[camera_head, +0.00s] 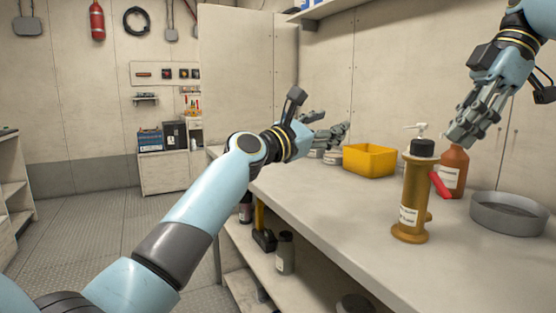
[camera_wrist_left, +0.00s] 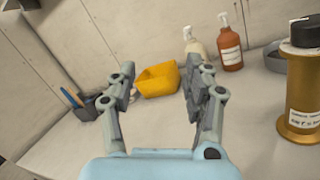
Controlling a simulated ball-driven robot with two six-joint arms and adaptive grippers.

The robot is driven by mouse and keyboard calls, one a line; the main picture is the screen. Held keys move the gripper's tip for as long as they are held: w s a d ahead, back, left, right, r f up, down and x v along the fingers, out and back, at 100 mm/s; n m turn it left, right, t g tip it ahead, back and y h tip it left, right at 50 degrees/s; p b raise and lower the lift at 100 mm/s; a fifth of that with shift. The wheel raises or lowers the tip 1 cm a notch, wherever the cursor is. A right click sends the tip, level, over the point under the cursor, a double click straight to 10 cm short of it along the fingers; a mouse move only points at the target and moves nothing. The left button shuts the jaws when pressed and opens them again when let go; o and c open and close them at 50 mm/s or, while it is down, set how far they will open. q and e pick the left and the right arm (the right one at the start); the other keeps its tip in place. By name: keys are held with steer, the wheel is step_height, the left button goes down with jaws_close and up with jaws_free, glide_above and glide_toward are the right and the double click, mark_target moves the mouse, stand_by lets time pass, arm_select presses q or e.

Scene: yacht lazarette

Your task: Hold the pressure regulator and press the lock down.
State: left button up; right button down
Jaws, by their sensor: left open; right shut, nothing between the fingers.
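The pressure regulator (camera_head: 411,199) appears to be the upright brass cylinder with a flanged foot, white label and black knob (camera_head: 422,147), standing on the bench. It also shows at the right edge of the left wrist view (camera_wrist_left: 301,98). I take the black knob for the lock, but cannot tell for sure. My left gripper (camera_head: 338,132) is open and empty over the bench, left of the regulator and apart from it; its spread fingers show in the left wrist view (camera_wrist_left: 160,75). My right gripper (camera_head: 462,138) is shut and empty, above and right of the regulator.
A yellow bin (camera_head: 369,160) stands behind the regulator to the left. A brown bottle (camera_head: 455,165) and a red object (camera_head: 440,184) are close behind it. A round grey tray (camera_head: 507,213) is at right. The bench (camera_head: 330,205) is clear left of the regulator.

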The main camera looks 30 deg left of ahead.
arm_select(q)
steer(key=w+a+f+m+y, duration=0.1)
steer(key=a+f+m+y, duration=0.1)
steer(key=a+f+y, duration=0.4)
steer(key=a+f, duration=0.3)
steer(key=a, duration=0.3)
steer(key=shift+t, duration=0.4)
